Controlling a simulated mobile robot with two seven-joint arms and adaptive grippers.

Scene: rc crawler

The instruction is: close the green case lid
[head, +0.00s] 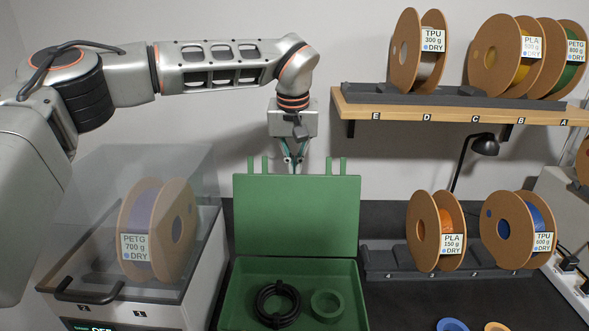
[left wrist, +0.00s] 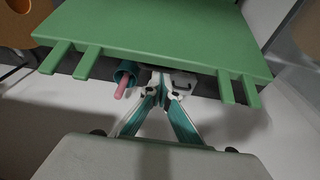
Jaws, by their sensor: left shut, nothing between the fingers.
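The green case (head: 230,296) stands on the dark bench at the bottom middle of the head view. Its lid (head: 297,215) is open and stands upright at the back edge. My left gripper (head: 293,168) is behind the lid near its top edge, pointing down, with its fingertips partly hidden by the lid. In the left wrist view the lid (left wrist: 160,38) lies beyond the fingers (left wrist: 171,88), which are shut and empty. I cannot tell whether they touch the lid. My right gripper is not in view.
A black coil (head: 278,303) and a green ring (head: 327,305) lie inside the case. A clear-covered dryer (head: 130,220) with a spool stands left. A spool rack (head: 385,258) is on the right, below a wooden shelf (head: 450,110) with spools. A black lamp (head: 484,145) stands behind.

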